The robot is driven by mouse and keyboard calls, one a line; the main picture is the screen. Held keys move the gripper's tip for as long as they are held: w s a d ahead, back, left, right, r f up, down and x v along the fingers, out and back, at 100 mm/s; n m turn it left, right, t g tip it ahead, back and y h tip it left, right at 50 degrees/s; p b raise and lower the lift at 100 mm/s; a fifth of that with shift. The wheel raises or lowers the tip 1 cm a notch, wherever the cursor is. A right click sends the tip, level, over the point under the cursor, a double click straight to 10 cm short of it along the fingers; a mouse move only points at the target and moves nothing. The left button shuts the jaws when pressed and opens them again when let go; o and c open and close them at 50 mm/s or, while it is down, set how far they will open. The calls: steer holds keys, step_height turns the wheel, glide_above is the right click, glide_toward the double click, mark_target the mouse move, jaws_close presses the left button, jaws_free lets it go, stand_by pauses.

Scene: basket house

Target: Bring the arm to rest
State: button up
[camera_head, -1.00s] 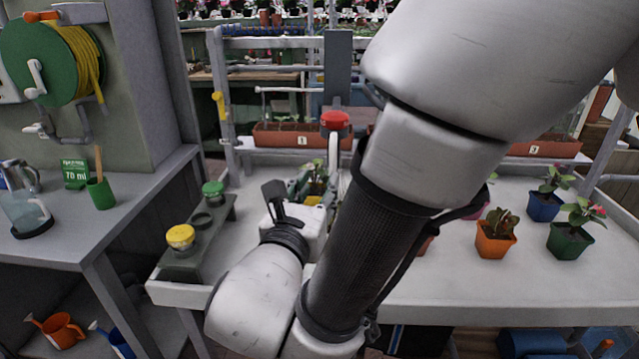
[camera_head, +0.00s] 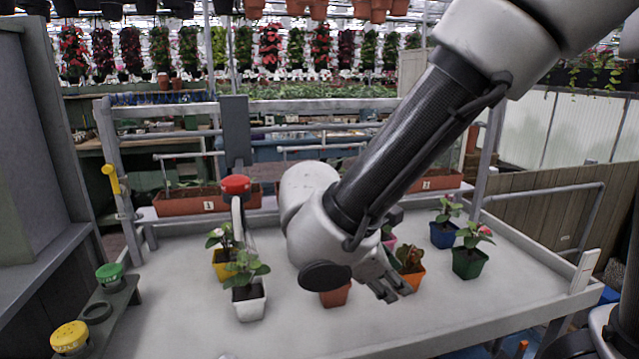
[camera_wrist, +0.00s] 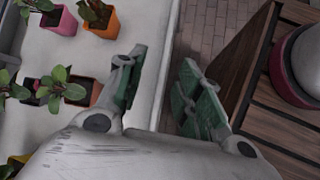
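My arm stretches down from the upper right of the head view, over the grey potting table (camera_head: 180,325). My gripper (camera_head: 394,292) hangs over the table's front part, beside an orange pot (camera_head: 412,275) in that view. In the wrist view my gripper (camera_wrist: 163,78) has its two green-padded fingers spread apart. Nothing is between them. The table's edge and brick paving show behind the gap.
Plants in a white pot (camera_head: 249,302), a yellow pot (camera_head: 222,265), a blue pot (camera_head: 443,236) and a green pot (camera_head: 467,262) stand on the table. A slatted wooden surface (camera_wrist: 285,100) shows at right in the wrist view.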

steer(key=s+d+r+m+y, duration=0.2)
steer(key=d+r+m, duration=0.1)
steer(key=d+m, duration=0.3)
steer(key=s+d+r+m+y, duration=0.2)
steer(key=d+m, duration=0.4)
steer(key=d, duration=0.4)
steer(key=s+d+r+m+y, duration=0.2)
steer(key=d+r+m, duration=0.3)
steer(key=d+m, duration=0.2)
steer(key=shift+s+d+y, duration=0.25)
steer(key=shift+d+y, duration=0.15)
steer(key=shift+d, duration=0.35)
